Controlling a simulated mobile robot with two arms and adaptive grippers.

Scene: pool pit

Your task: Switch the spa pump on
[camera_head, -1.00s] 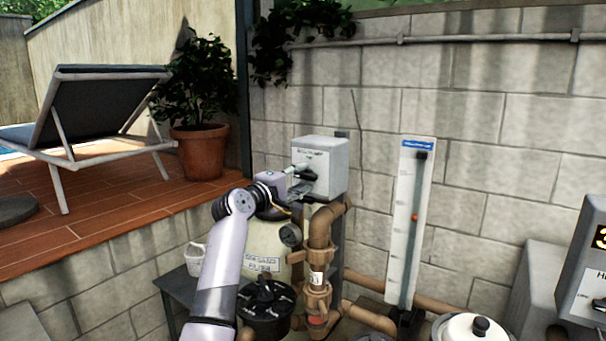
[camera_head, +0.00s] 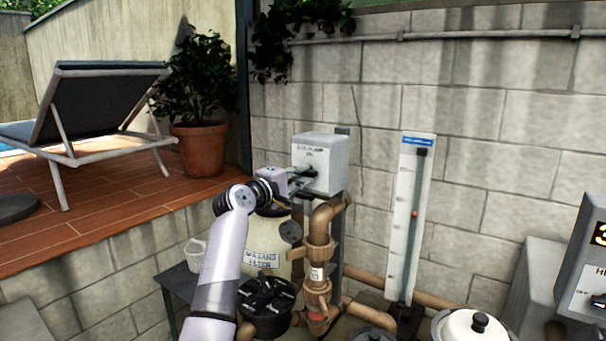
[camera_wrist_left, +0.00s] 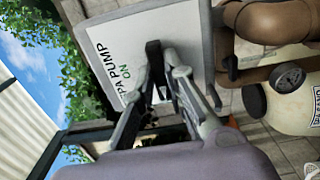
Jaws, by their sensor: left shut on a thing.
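The spa pump switch box (camera_head: 328,160) is a grey box on the block wall, in the middle of the head view. Its pale front plate fills the upper middle of the left wrist view, with the words "PUMP" and "ON" (camera_wrist_left: 116,67) readable. A black switch handle (camera_wrist_left: 154,58) stands out from the plate. My left gripper (camera_head: 305,176) reaches the box front from the left and is shut on this handle. In the left wrist view its fingers (camera_wrist_left: 165,62) meet the handle and partly hide it. The handle's exact angle is hard to tell. My right gripper is not in view.
Brown pipes (camera_head: 320,235) and a cream filter tank (camera_head: 262,237) stand just below the box. A tall white gauge (camera_head: 409,220) is to the right. A potted plant (camera_head: 203,148) and lounger (camera_head: 95,110) stand on the raised deck at left.

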